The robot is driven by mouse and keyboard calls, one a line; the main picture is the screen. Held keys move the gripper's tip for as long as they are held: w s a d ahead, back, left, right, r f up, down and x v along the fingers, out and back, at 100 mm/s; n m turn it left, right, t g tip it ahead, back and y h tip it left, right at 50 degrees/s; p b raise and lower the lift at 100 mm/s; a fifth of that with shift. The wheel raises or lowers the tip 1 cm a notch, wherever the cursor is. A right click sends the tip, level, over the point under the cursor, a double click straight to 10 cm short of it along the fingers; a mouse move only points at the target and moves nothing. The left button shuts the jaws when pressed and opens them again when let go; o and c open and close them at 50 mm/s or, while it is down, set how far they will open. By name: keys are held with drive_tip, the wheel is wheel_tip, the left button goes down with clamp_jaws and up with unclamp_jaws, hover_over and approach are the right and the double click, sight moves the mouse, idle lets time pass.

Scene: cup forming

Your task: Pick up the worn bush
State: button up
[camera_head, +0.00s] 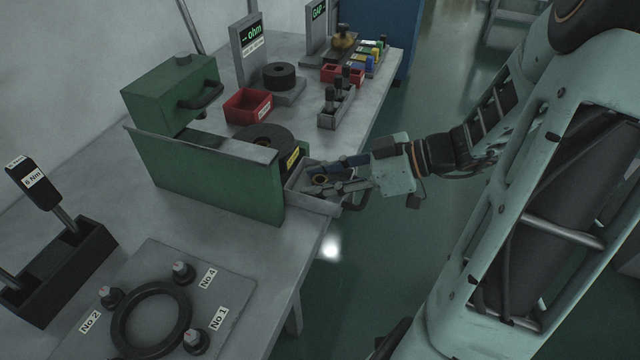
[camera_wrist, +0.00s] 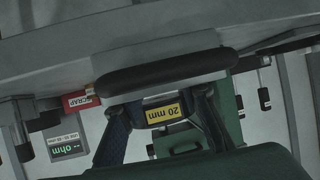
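A small dark round part with a tan ring (camera_head: 320,179), probably the worn bush, sits in the grey tray (camera_head: 326,207) at the right end of the green machine. My gripper (camera_head: 324,178) reaches into the tray from the right, with its fingers apart on either side of this part. I cannot tell if they touch it. The bush cannot be made out there.
The green machine (camera_head: 205,175) with its yellow 20 mm label (camera_wrist: 164,113) stands close to my fingers. A red scrap bin (camera_head: 248,106) is behind it. A plate with a black ring (camera_head: 151,318) lies at the front left. The floor right of the table is clear.

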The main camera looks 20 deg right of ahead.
drive_tip(key=shift+c, duration=0.6)
clamp_jaws()
drive_tip(key=shift+r, duration=0.15)
drive_tip(key=shift+r, duration=0.3)
wheel_tip(320, 180, up, 2)
drive_tip(key=shift+r+p, duration=0.1)
drive_tip(key=shift+p, duration=0.35)
drive_tip(key=s+d+r+p, duration=0.1)
drive_tip(key=s+d+r, duration=0.1)
drive_tip(key=s+r, duration=0.3)
drive_tip(key=s+d+r+p, duration=0.1)
drive_tip(key=s+d+r, duration=0.2)
drive_tip(key=s+r, duration=0.2)
drive_tip(key=s, duration=0.3)
drive_tip(key=shift+d+p, duration=0.35)
